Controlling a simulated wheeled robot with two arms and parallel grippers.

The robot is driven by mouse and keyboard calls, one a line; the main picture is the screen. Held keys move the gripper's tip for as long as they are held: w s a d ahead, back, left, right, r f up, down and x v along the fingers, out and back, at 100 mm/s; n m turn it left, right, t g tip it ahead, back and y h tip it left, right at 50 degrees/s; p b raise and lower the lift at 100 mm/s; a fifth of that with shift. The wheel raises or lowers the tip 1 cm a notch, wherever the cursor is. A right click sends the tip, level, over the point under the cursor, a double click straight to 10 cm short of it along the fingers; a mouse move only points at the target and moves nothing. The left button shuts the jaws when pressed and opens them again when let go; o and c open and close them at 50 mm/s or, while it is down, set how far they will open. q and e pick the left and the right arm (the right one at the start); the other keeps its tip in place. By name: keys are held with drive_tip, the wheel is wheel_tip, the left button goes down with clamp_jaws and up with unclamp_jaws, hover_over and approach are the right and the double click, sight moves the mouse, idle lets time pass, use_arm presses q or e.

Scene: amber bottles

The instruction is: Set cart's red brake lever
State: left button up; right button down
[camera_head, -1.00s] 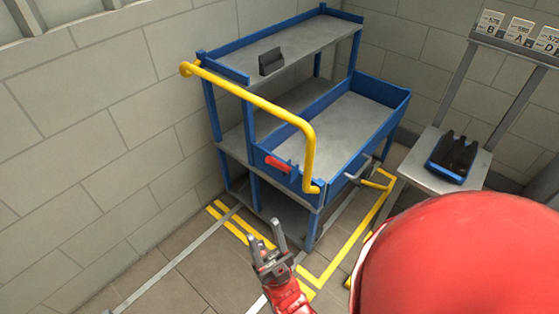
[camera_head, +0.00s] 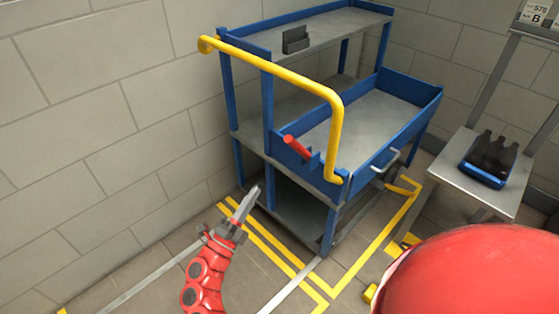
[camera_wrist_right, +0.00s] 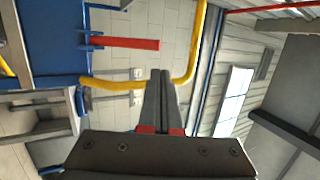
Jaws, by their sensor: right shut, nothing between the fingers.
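The blue and grey cart (camera_head: 284,154) stands by the wall with a bent yellow handle (camera_head: 290,80) at its near end. Its red brake lever (camera_head: 297,147) sticks out from a blue bracket on the near end, below the handle, tilted up to the left. In the right wrist view the lever (camera_wrist_right: 130,43) lies level at upper left, with nothing in front of it.
A dark bottle carrier with a blue front edge (camera_head: 483,176) sits on a grey stand (camera_head: 480,200) to the right. A small dark holder (camera_head: 296,40) stands on the cart's top shelf. Yellow floor lines (camera_head: 345,268) border the cart. The floor left of the cart is clear.

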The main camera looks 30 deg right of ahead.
drive_tip(key=x, duration=1.4)
drive_tip(key=shift+p, duration=0.45)
